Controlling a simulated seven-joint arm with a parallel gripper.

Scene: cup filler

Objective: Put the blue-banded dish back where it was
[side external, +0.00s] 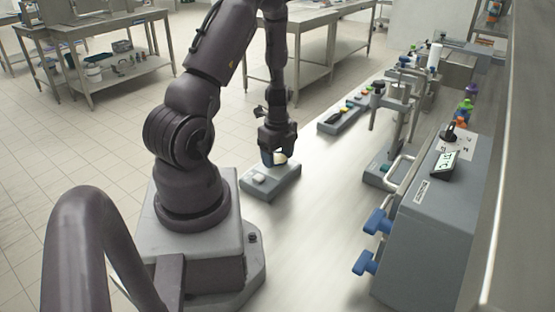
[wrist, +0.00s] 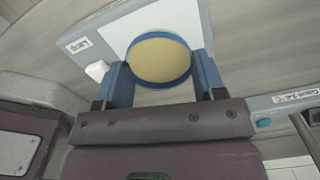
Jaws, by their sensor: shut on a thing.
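The blue-banded dish (wrist: 160,60) shows in the wrist view as a round cream disc with a blue rim. My gripper (wrist: 161,72) is shut on it, with one blue finger on each side. In the side view my gripper (side external: 274,157) points down over a low grey block (side external: 285,186), and a cream bit of the dish (side external: 280,158) shows at the fingers. The block's pale top (wrist: 118,38) lies behind the dish in the wrist view. I cannot tell whether the dish touches the block.
A white knob (wrist: 97,71) sits on the block beside one finger. A second low block (side external: 343,121) with coloured items stands farther back. A metal press stand (side external: 393,120) and a large grey machine (side external: 425,225) stand to the right. The bench between is clear.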

